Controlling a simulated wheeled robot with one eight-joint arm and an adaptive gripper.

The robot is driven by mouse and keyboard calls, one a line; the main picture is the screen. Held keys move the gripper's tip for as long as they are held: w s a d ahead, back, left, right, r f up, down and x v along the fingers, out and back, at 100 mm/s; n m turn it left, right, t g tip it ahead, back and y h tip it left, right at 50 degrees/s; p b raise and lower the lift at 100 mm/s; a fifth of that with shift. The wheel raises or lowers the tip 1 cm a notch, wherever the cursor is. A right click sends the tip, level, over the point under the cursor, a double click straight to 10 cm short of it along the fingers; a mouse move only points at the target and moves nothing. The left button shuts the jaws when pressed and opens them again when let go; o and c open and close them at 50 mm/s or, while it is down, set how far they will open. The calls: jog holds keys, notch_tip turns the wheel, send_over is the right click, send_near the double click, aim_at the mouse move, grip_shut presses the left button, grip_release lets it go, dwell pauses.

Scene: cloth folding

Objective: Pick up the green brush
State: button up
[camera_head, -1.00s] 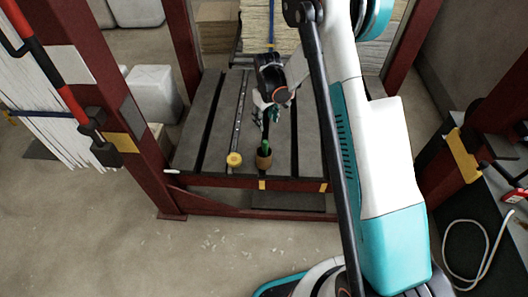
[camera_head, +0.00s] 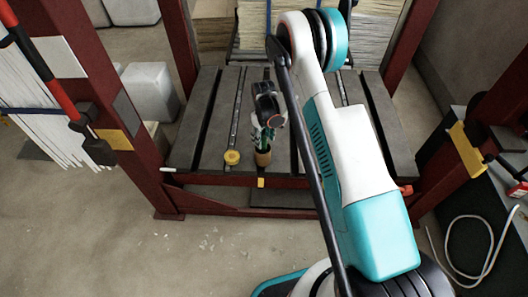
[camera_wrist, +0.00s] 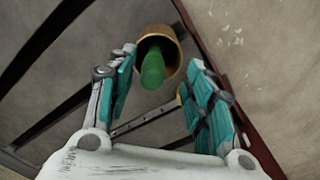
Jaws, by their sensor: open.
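The green brush (camera_wrist: 153,68) shows in the wrist view as a rounded green end sticking up out of a tan cup (camera_wrist: 172,42). In the head view the cup (camera_head: 263,157) stands near the front edge of the slatted platform, and my gripper covers most of the brush. My gripper (camera_wrist: 160,72) is open, with one teal-padded finger on each side of the green end in the wrist view. I cannot tell whether a finger touches the brush. In the head view my gripper (camera_head: 264,138) is just above the cup.
The dark slatted platform (camera_head: 205,135) sits between red posts (camera_head: 180,45). A yellow round-ended tool (camera_head: 232,157) lies left of the cup. A white block (camera_head: 150,92) stands behind to the left. A white cable (camera_head: 490,245) lies at the lower right.

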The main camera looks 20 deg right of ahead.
aim_at(264, 143)
jog(key=f+b, duration=0.2)
jog(key=f, duration=0.1)
jog(key=w+f, duration=0.1)
jog(key=f, duration=0.1)
jog(key=shift+d+f+b, duration=0.15)
jog(key=shift+d+b, duration=0.05)
jog(key=shift+b, duration=0.2)
grip_shut()
